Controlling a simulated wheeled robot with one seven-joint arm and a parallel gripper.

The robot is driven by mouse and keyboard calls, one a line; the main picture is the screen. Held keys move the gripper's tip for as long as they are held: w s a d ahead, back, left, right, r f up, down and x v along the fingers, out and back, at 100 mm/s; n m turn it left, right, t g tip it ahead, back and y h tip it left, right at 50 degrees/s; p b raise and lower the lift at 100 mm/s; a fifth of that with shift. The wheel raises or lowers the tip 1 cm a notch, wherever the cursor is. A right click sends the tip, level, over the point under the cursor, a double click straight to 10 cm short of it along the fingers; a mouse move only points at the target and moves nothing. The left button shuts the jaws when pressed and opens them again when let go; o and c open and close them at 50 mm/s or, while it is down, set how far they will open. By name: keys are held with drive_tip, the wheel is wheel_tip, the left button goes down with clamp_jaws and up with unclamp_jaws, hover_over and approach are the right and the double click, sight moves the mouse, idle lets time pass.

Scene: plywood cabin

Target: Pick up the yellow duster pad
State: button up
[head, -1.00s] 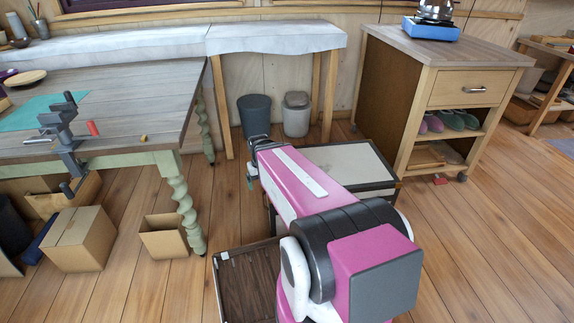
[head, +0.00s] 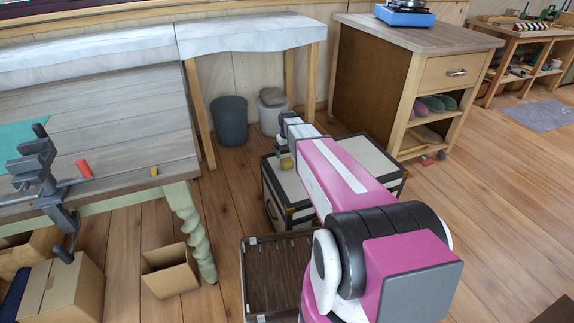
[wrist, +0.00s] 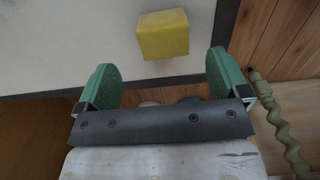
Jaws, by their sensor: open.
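The yellow duster pad (wrist: 163,35) is a small block on the pale top of a dark-edged trunk in the wrist view. It also shows in the head view (head: 287,163), at the end of my arm. My gripper (wrist: 161,76) is open and empty, its two green fingers spread wide. In the wrist view the pad lies beyond the fingertips, roughly centred between them and apart from both. The trunk (head: 378,157) stands on the floor, partly hidden by my arm. My fingers cannot be made out clearly in the head view.
A dark open crate (head: 258,250) sits in front of the trunk. A workbench (head: 100,120) with a vise (head: 42,175) and turned green legs stands left. Grey bins (head: 229,120) stand behind the trunk, a wooden cabinet (head: 400,85) behind right.

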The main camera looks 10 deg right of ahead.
sight(287, 159)
drive_tip(key=f, duration=0.7)
drive_tip(key=shift+a+f, duration=0.25)
drive_tip(key=shift+f, duration=0.1)
drive_tip(key=c, duration=1)
